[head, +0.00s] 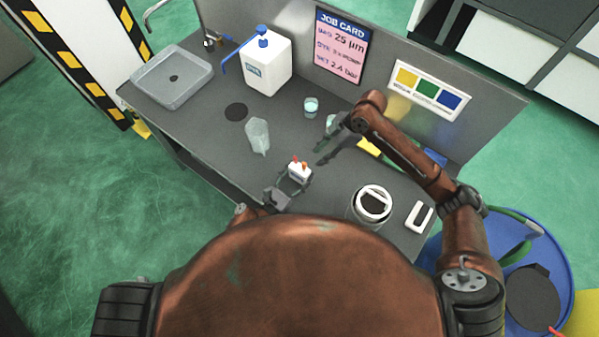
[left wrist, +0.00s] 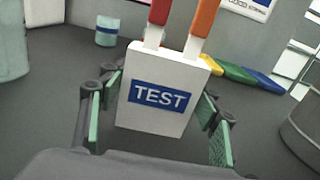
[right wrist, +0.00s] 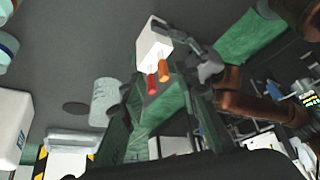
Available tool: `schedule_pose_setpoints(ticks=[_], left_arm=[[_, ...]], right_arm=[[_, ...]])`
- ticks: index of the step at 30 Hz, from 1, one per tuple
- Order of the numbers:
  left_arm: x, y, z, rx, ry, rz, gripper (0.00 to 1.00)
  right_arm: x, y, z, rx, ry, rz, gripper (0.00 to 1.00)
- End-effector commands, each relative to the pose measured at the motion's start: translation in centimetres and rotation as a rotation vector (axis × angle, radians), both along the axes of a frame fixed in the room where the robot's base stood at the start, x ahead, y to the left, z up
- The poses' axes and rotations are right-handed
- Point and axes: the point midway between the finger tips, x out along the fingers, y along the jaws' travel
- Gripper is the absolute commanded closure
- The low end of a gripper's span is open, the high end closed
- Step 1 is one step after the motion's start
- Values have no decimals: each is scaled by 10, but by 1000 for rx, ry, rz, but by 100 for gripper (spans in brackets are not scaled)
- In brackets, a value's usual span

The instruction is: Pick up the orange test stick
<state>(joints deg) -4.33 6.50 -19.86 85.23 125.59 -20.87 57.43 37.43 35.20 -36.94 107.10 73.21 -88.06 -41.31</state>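The white box labelled TEST (left wrist: 155,95) holds a red stick (left wrist: 158,12) and the orange test stick (left wrist: 204,18), both upright side by side. In the head view the box (head: 298,173) is near the table's front edge. My left gripper (head: 294,184) has a finger against each side of the box; the exact contact is partly hidden. My right gripper (head: 328,142) is open and empty, to the right of and beyond the box. In the right wrist view the orange stick (right wrist: 163,72) points toward my right gripper, apart from its fingers.
A round canister (head: 371,206) and a white device (head: 419,217) are at right. A sink (head: 172,78) and white jug (head: 266,65) are at the back left.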

Motion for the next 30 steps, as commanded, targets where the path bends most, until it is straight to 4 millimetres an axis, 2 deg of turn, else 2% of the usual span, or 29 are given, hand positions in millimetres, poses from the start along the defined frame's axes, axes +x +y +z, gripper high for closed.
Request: schedule_pose_setpoints(ticks=[2,10,17,23,30], left_arm=[[0,0,0,0,0,0,49],[0,0,0,0,0,0,68],[0,0,0,0,0,0,68],[0,0,0,-1,-1,0,68],[0,0,0,-1,-1,0,68]], right_arm=[[0,0,0,0,0,0,71],[0,0,0,0,0,0,71],[-2,1,0,-15,4,-25,71],[-13,8,6,-85,17,-202,71],[-27,16,25,-134,12,-531,71]])
